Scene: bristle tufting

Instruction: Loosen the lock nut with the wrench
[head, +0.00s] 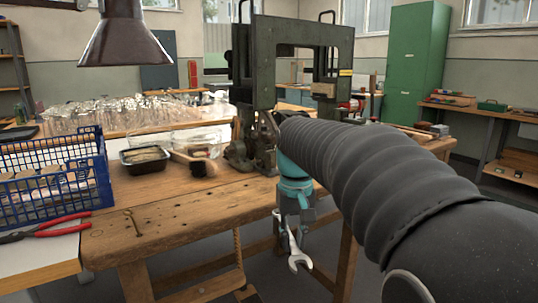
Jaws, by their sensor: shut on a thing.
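My gripper (293,214) hangs beyond the front right edge of the workbench, fingers down, shut on the wrench (297,258). The wrench is a silver open-ended one and points downward, its open jaw at the lower end, clear of the bench and the machine. The dark green machine (243,88) stands on the bench behind my arm. My arm covers part of the machine's lower right side. I cannot make out the lock nut in this view.
A lamp (124,35) hangs at upper left. The bench's front middle is mostly clear.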

